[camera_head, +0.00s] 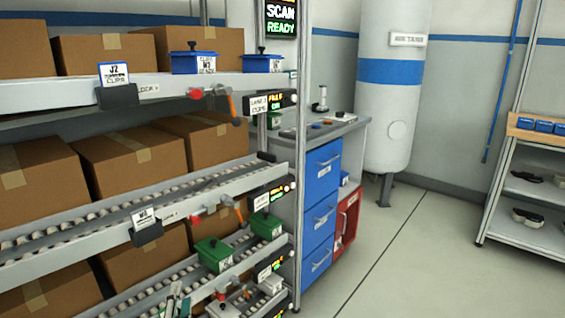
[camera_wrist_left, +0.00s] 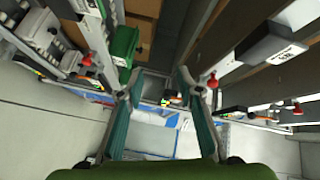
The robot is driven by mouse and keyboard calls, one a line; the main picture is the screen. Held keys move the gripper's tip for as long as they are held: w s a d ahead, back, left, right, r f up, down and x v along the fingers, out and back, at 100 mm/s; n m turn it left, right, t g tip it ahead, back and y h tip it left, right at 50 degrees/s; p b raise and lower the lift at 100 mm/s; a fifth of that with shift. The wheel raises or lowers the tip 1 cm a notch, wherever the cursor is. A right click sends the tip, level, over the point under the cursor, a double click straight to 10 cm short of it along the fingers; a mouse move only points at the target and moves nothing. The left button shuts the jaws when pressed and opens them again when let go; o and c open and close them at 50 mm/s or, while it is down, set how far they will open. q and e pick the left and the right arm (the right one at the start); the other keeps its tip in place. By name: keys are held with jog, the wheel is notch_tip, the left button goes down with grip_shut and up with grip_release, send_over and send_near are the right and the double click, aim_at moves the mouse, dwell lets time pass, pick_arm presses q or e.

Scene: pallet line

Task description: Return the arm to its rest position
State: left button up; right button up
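My left gripper (camera_head: 178,301) shows at the bottom edge of the head view, in front of the lower roller lanes of the rack. Only its teal and grey fingers are visible there. In the left wrist view its two fingers (camera_wrist_left: 160,92) are spread apart with nothing between them, so it is open and empty. A green bin (camera_wrist_left: 122,45) is close beside the left finger in that view; I cannot tell whether they touch. My right gripper is in neither view.
The flow rack (camera_head: 150,210) with cardboard boxes (camera_head: 130,160) fills the left. Green bins (camera_head: 214,254) sit on its lower lane, and blue bins (camera_head: 193,62) on top. A blue drawer cabinet (camera_head: 322,210) and a white tank (camera_head: 392,100) stand behind.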

pick_arm(q)
jog(key=s+d+f+n+g+h, duration=0.15)
jog(key=s+f+n+g, duration=0.35)
jog(key=s+f, duration=0.85)
jog(key=s+d+f+n+g+h, duration=0.1)
jog(key=s+d+f+n+g, duration=0.15)
jog(key=s+f+g, duration=0.7)
jog(key=s+f+p, duration=0.5)
jog(key=s+p, duration=0.1)
jog(key=s, duration=0.3)
jog(key=s+f+n+h+p, duration=0.1)
jog(key=s+f+p, duration=0.4)
jog(key=s, duration=0.5)
jog(key=s+f+n+g+p, duration=0.1)
jog(key=s+f+p, duration=0.4)
jog(key=s, duration=0.5)
jog(key=shift+a+f+h+p, duration=0.25)
jog(key=shift+h+p, duration=0.1)
jog(key=shift+p, duration=0.45)
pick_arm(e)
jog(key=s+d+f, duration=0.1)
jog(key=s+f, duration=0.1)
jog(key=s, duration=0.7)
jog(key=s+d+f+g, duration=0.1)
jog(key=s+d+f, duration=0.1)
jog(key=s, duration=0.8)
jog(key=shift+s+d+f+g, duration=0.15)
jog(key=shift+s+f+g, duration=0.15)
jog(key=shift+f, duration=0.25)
